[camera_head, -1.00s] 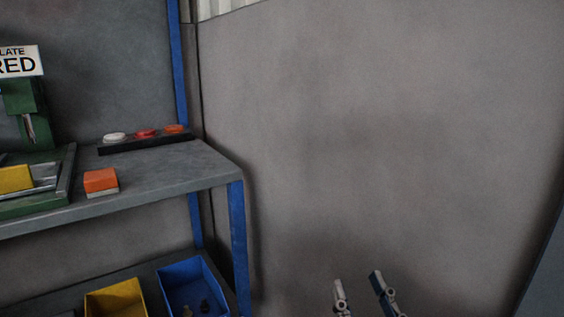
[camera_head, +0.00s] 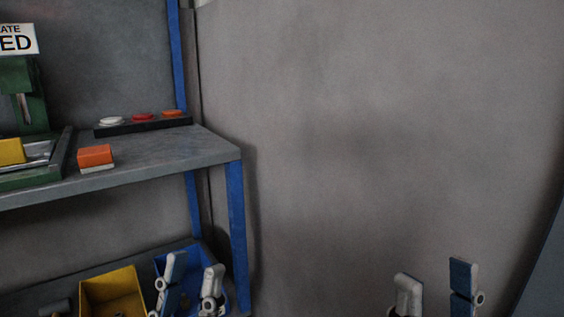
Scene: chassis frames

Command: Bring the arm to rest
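My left gripper (camera_head: 194,268) shows at the bottom, with its two fingers pointing up and apart. It is open, with nothing seen between the fingers. In the picture it overlaps the blue bin (camera_head: 233,298) on the lower shelf; I cannot tell whether it touches. My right gripper (camera_head: 435,270) is at the bottom right in front of the plain grey wall (camera_head: 370,130). Its fingers are also apart and empty. Both arms below the fingers are out of view.
A bench (camera_head: 160,165) with a blue post (camera_head: 236,225) stands at left. It holds an orange block (camera_head: 95,154), a yellow block (camera_head: 10,151) in a green fixture (camera_head: 62,158) and a button strip (camera_head: 143,124). A yellow bin (camera_head: 113,290) sits below. The wall area at right is clear.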

